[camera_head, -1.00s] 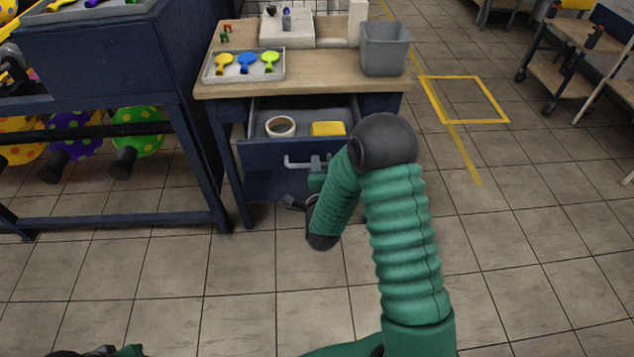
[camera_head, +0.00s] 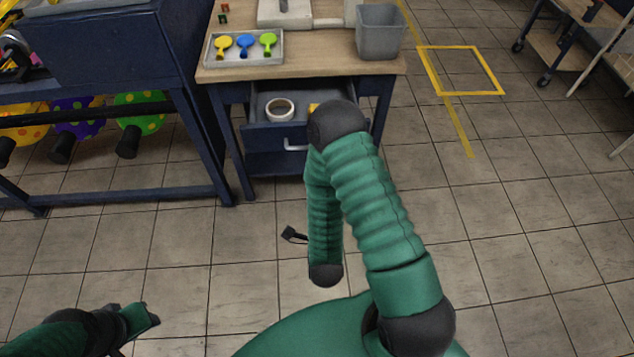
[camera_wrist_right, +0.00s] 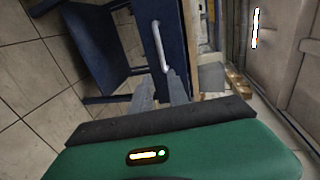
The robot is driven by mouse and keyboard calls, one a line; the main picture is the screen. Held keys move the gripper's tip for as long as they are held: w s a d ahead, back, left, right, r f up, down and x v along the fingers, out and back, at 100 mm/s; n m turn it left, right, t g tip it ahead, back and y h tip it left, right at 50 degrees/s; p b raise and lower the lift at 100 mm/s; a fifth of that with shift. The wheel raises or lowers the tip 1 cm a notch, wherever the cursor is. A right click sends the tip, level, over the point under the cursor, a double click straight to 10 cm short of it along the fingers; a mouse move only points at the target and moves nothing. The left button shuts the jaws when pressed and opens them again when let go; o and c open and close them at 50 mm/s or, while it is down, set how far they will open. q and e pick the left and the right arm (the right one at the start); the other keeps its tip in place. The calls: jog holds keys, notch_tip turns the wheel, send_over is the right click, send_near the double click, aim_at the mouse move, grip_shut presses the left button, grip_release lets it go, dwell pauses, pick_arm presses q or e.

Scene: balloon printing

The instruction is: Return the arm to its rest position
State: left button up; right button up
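My right arm (camera_head: 370,205), in green ribbed sleeves, reaches forward in the head view with its elbow bent and the forearm hanging down. My right gripper (camera_head: 293,235) is mostly hidden behind that forearm; a dark finger shows over the floor, clear of the drawer. In the right wrist view the two grey fingers (camera_wrist_right: 162,88) are apart with nothing visible between them. The drawer handle (camera_wrist_right: 160,46) appears beyond them. My left gripper (camera_head: 142,313) is low at the left in the head view; its opening is unclear.
The workbench drawer (camera_head: 262,137) is open, holding a tape roll (camera_head: 280,109) and a yellow item (camera_head: 314,107) partly behind my arm. A blue rack (camera_head: 190,135) stands left. Floor is free in front.

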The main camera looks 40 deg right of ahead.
jog(key=w+a+r+n+g+y+p, duration=0.3)
jog(key=a+r+n+g+y+p, duration=0.45)
jog(key=n, duration=0.65)
jog(key=s+a+r+n+g, duration=0.2)
jog(key=s+r+n, duration=0.4)
jog(key=s+n, duration=0.4)
jog(key=shift+s+a+r+g+p, duration=0.2)
jog(key=shift+s+g+p, duration=0.35)
jog(key=shift+s, duration=0.45)
